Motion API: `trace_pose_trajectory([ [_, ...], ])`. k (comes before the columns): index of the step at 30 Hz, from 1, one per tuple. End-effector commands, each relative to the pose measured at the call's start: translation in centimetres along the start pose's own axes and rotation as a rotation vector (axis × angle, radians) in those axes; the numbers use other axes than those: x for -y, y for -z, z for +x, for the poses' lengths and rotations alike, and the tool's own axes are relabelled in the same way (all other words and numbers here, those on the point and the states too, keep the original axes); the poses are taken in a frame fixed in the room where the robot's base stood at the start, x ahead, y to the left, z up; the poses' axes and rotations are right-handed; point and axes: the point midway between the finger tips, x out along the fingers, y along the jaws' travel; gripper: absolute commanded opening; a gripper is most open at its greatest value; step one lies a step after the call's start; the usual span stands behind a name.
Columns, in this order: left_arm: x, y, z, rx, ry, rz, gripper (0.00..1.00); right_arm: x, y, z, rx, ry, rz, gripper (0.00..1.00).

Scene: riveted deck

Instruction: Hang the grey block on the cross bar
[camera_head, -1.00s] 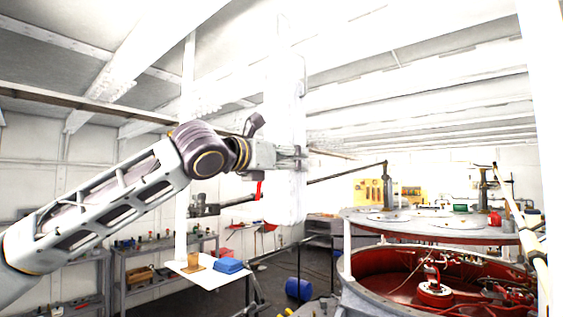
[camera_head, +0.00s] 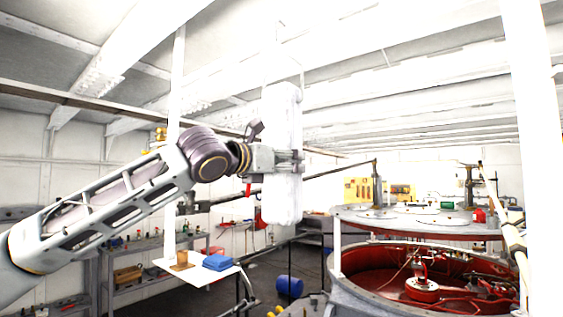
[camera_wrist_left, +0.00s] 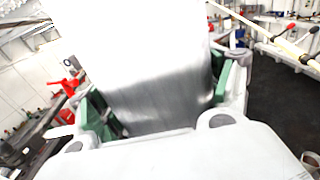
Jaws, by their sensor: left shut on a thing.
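The grey block (camera_head: 282,115) is a tall, pale, nearly white slab in the middle of the head view, held upright in the air. My left gripper (camera_head: 290,161) comes in from the left and is shut on it about halfway up. In the left wrist view the block (camera_wrist_left: 155,70) fills the middle, between the green pads of the left gripper (camera_wrist_left: 160,108). Faint thin lines rise above the block; I cannot tell what they are. Several beams and bars cross the view, and I cannot tell which is the cross bar. My right gripper is not in view.
A white table (camera_head: 200,281) with a blue stack (camera_head: 217,262) stands low at left. A white post (camera_head: 175,130) rises behind my left arm. A round red-lined machine (camera_head: 425,285) fills the lower right. Shelves line the left wall.

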Motion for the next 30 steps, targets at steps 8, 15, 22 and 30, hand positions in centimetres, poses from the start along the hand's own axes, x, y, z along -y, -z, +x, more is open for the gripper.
trace_pose_trajectory([
  [8,0.1,0.8,-0.1,0.006,0.001,0.001,0.27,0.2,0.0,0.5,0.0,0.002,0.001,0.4],
  [15,0.1,1.2,-0.1,0.006,0.001,0.001,0.27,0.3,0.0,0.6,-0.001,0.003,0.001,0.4],
  [22,0.1,1.2,-0.1,0.006,0.001,0.001,0.27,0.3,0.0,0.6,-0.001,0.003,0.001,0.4],
  [30,0.1,1.3,-0.1,0.004,0.001,0.001,1.0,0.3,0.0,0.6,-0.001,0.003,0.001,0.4],
])
